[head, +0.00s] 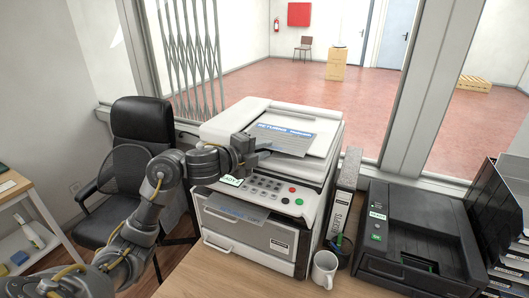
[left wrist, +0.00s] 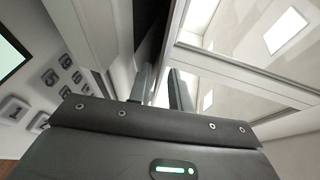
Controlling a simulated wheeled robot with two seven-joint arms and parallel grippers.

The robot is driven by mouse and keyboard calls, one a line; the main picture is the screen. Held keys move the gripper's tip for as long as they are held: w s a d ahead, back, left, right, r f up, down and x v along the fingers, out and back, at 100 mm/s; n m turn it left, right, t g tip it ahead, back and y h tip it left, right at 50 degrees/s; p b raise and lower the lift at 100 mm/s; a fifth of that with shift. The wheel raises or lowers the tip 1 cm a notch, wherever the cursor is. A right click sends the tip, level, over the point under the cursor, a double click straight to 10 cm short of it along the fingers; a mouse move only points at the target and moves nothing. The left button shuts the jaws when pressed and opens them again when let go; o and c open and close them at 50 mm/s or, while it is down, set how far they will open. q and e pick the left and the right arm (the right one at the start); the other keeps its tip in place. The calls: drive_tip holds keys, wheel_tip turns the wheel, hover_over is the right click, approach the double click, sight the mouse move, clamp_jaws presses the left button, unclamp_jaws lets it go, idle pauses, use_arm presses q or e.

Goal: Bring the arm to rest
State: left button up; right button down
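My left arm comes in from the left in the head view, stretched over the front left part of the white copier. My left gripper (head: 262,149) is above the copier's button panel, near the printed sheet on top. In the left wrist view its two fingers (left wrist: 160,88) stand apart with nothing seen between them. The copier (head: 318,205) stands behind the counter edge. My right gripper is not in view.
A white mug (head: 325,268) and a dark pen cup (head: 341,250) stand right of the copier, by a grey binder (head: 342,188). A black printer (head: 418,235) is further right. A black chair (head: 140,130) is at left. The counter front (head: 235,272) is clear.

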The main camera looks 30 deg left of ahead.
use_arm(q)
drive_tip(key=shift+w, duration=0.55)
clamp_jaws()
idle(1.2)
